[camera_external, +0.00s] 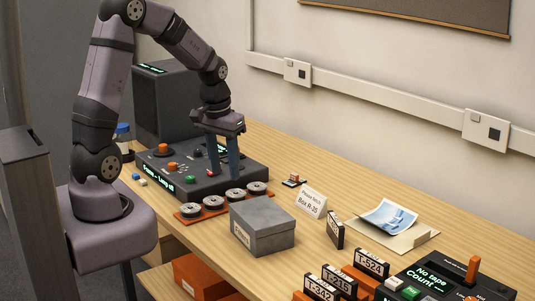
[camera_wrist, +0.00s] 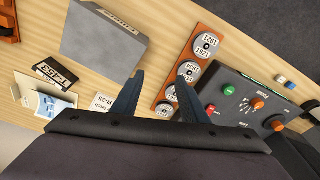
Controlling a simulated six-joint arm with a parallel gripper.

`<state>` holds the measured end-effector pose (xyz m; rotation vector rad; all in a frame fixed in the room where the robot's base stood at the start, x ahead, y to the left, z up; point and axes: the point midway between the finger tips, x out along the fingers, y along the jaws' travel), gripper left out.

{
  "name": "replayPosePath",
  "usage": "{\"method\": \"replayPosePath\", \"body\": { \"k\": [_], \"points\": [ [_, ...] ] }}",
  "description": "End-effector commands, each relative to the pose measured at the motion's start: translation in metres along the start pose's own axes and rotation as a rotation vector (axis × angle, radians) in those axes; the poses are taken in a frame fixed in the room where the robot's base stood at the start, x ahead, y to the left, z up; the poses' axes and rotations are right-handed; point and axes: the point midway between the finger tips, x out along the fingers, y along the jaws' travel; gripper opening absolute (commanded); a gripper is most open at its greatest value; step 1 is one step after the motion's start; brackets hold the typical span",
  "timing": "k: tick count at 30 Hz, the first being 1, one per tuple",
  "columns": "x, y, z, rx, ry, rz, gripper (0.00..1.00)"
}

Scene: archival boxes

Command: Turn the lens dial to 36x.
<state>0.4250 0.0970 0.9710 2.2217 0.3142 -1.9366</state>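A dark reader console (camera_external: 183,186) with a lit screen stands on the table below my arm. It carries two orange knobs, the rear one (camera_external: 163,148) and the front one (camera_external: 172,166), a green button (camera_external: 196,152) and a red control (camera_external: 211,173). In the wrist view, one orange knob (camera_wrist: 257,103) has a printed scale around it, and another orange knob (camera_wrist: 278,124) lies below it. The labels are too small to tell surely which is the lens dial. My gripper (camera_external: 225,172) is open and empty over the console's right end; its fingers (camera_wrist: 157,98) are apart from the knobs.
An orange rack of labelled reels (camera_external: 222,207) lies along the console's front. A grey archival box (camera_external: 262,232) is to its right. A dark upright cabinet (camera_external: 163,103) stands behind the console. A second dark device (camera_external: 448,281) is at the near right.

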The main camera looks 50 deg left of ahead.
Motion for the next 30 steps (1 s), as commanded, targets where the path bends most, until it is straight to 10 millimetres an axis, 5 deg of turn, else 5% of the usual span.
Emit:
{"method": "replayPosePath", "body": {
  "k": [3,9,16,21,30],
  "points": [
    [0.008,-0.048,-0.058,-0.117,0.05,-0.02,0.4],
    [0.022,-0.144,-0.129,-0.292,0.139,-0.062,0.4],
    [0.035,-0.24,-0.165,-0.437,0.215,-0.107,0.4],
    [0.04,-0.276,-0.172,-0.485,0.242,-0.125,0.4],
    [0.042,-0.284,-0.174,-0.495,0.248,-0.13,0.4]
  ]
}}
